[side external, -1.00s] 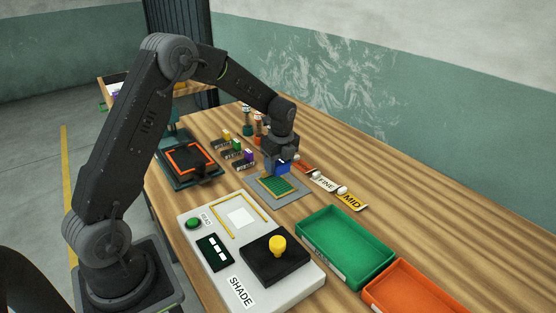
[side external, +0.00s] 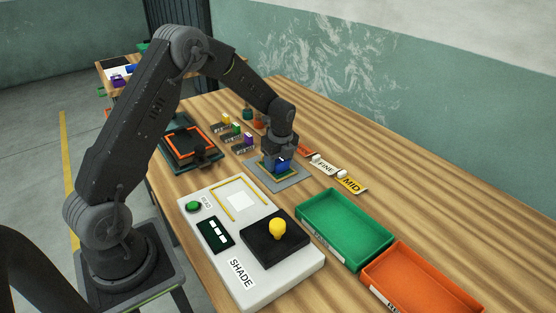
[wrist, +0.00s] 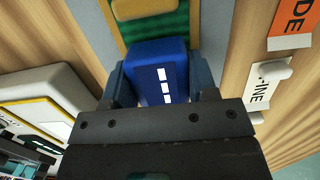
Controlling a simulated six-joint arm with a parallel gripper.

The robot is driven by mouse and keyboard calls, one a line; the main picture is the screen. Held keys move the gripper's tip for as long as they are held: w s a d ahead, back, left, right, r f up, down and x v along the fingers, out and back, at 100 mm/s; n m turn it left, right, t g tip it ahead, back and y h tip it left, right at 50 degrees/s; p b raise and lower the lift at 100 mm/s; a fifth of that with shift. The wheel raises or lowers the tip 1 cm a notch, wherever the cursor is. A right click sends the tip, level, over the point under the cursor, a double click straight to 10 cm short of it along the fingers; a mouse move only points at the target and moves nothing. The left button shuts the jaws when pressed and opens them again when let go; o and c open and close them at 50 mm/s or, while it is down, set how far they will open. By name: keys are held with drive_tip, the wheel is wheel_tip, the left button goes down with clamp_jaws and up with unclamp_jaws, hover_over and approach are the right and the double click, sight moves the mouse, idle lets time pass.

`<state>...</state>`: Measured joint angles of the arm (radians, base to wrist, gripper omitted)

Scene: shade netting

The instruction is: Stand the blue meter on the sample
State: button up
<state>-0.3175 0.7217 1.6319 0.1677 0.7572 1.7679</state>
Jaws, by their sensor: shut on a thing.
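The blue meter (side external: 284,165) is held in my gripper (side external: 280,161), which points down over the sample. In the wrist view, the blue meter (wrist: 158,62), with white marks on one face, sits between the two fingers of my gripper (wrist: 160,82). The sample (wrist: 183,24) is green netting in a tan frame; the meter and gripper hide much of it. In the side view, the sample (side external: 265,168) lies on a grey mat (side external: 291,184). The meter is over or on the sample; I cannot tell whether its base touches.
A white SHADE unit (side external: 264,287) with a yellow knob (side external: 277,228) stands in front. Green (side external: 347,226) and orange (side external: 418,285) trays lie to the right. FINE (side external: 324,166) and MID (side external: 350,182) tags are nearby. An orange-framed black device (side external: 187,143) sits left. Bare wood lies right.

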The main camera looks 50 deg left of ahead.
drive_tip(key=shift+f, duration=0.25)
idle(0.7)
idle(0.3)
drive_tip(key=o, duration=1.1)
wheel_tip(320, 180, up, 13)
drive_tip(key=d, duration=0.2)
drive_tip(key=s+d+r+n+t, duration=0.3)
drive_tip(key=s+d+r+n, duration=0.45)
drive_tip(key=s+r, duration=0.25)
drive_tip(key=s+d+n+t, duration=0.1)
drive_tip(key=s+d+n, duration=0.1)
drive_tip(key=s, duration=0.3)
drive_tip(key=s+d+n+h, duration=0.1)
drive_tip(key=s+d+n, duration=0.2)
drive_tip(key=s+n, duration=0.2)
drive_tip(key=s+d+n+t, duration=0.1)
drive_tip(key=s+d+n, duration=0.1)
drive_tip(key=s, duration=0.4)
drive_tip(key=shift+s+d+r+n+t, duration=0.1)
drive_tip(key=shift+d+r+n+t, duration=0.25)
drive_tip(key=shift+n, duration=0.4)
